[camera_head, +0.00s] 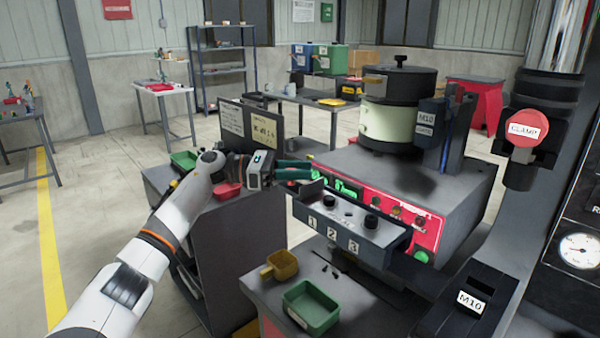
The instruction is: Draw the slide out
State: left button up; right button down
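The slide (343,233) is a dark grey drawer-like block marked 1, 2 and 3, with black knobs on top. It sticks out of the front of the red-faced feeder machine (437,176). My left gripper (313,171) comes in from the left, with dark green fingers pointing right toward the slide's left end. The fingers look parted, with nothing seen between them. I cannot tell whether a fingertip touches the slide. My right gripper is not in view.
A green tray (311,306) and a yellow scoop (280,265) sit on the bench below the slide. A red bin (228,191) stands under my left wrist. A black column with a red CLAMP button (527,128) rises at the right.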

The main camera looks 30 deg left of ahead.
pick_arm(q)
jog(key=o, duration=0.3)
jog(key=shift+a+f, duration=0.1)
jog(key=shift+a, duration=0.1)
jog(key=shift+s+a, duration=0.15)
jog(key=shift+a, duration=0.2)
jog(key=b+v, duration=0.3)
jog(key=v, duration=0.8)
jog(key=shift+a, duration=0.1)
